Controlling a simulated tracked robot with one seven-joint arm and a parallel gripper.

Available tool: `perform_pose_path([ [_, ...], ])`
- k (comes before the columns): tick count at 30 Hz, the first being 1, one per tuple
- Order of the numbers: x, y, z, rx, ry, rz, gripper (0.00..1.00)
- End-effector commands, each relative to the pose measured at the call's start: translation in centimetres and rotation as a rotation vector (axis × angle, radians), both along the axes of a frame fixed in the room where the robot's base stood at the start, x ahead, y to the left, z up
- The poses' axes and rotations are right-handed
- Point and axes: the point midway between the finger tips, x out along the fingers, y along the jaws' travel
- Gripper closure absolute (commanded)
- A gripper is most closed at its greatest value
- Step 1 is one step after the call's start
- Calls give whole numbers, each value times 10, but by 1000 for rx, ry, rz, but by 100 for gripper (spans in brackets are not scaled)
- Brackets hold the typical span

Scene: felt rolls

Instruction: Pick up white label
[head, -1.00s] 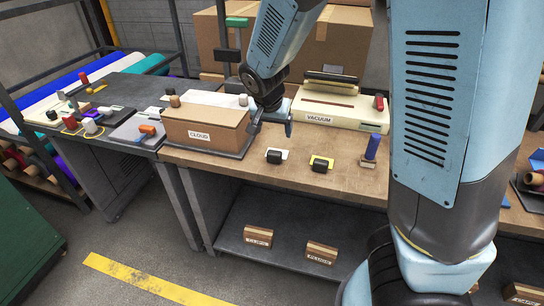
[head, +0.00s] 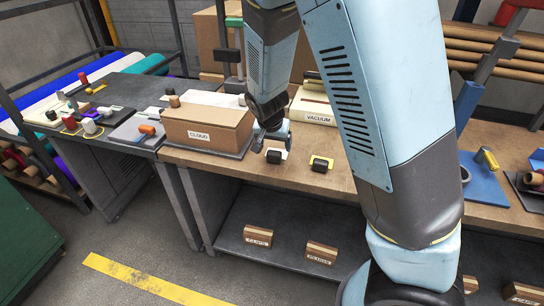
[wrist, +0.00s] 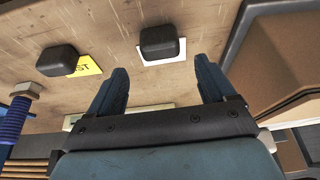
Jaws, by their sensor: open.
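The white label (head: 284,153) lies flat on the wooden bench, in front of the gap between the CLOUD box and the VACUUM case. A dark block (head: 274,157) sits on it and hides most of its face. In the wrist view the white label (wrist: 182,49) shows as a rim around the dark block (wrist: 158,38), ahead of my fingers. My gripper (head: 272,141) is open and empty, just behind and above the label. In the wrist view the gripper (wrist: 163,76) has its two fingers wide apart, not touching the block or label.
A yellow label (head: 328,161) under a similar dark block lies to the right. The CLOUD box (head: 215,130) stands close on the left. The VACUUM case (head: 312,106) is behind. A blue-shafted tool (wrist: 15,117) shows at the wrist view's left edge.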

Motion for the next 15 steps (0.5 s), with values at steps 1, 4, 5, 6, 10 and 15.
perform_pose_path([
  [1, 1, -1, -1, 0, 0, 0, 17],
  [4, 2, -1, -4, -1, 0, -1, 17],
  [5, 3, -1, -6, -1, 0, -1, 17],
  [6, 4, -1, -9, -1, 0, -1, 17],
  [10, 10, -1, -23, -2, 2, -2, 17],
  [15, 17, -2, -40, -1, 0, -2, 17],
])
